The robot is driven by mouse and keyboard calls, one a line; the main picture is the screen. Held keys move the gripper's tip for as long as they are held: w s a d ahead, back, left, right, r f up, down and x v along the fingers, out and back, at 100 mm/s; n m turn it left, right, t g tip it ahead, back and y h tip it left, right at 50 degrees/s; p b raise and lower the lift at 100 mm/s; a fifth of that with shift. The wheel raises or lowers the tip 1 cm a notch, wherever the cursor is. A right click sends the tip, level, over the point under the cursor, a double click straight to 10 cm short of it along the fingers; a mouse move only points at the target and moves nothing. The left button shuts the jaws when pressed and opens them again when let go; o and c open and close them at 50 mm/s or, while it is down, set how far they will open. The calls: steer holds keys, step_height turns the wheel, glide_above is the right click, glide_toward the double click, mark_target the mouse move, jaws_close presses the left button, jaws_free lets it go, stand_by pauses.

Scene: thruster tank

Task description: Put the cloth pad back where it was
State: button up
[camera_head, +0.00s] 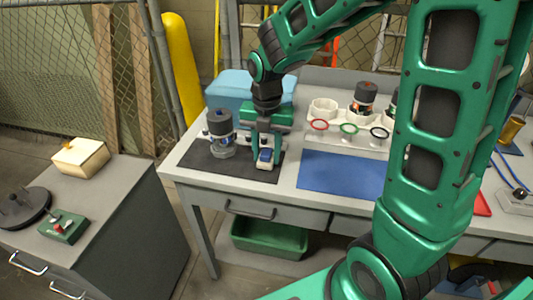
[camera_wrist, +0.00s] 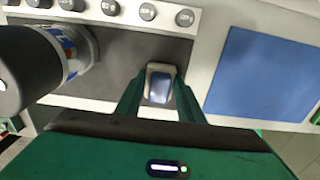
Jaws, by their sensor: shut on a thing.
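The cloth pad (camera_head: 265,158), as I take it, is a small pale block with a blue face. My gripper (camera_head: 264,148) is shut on it, over the right part of a dark mat (camera_head: 208,164) on the workbench. In the wrist view the cloth pad (camera_wrist: 160,85) sits between the two green fingertips of my gripper (camera_wrist: 159,84). The dark mat (camera_wrist: 118,55) shows behind it. I cannot tell whether the pad touches the mat or hangs just above it.
A clear jar with a black lid (camera_head: 220,133) stands on the mat to the left. A blue mat (camera_head: 340,176) lies bare to the right. Behind are a rack with coloured rings (camera_head: 348,140) and a light-blue box (camera_head: 232,84). A grey cabinet (camera_head: 125,205) stands left.

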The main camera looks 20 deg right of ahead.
steer(key=shift+f, duration=0.3)
steer(key=shift+f, duration=0.1)
steer(key=o, duration=0.9)
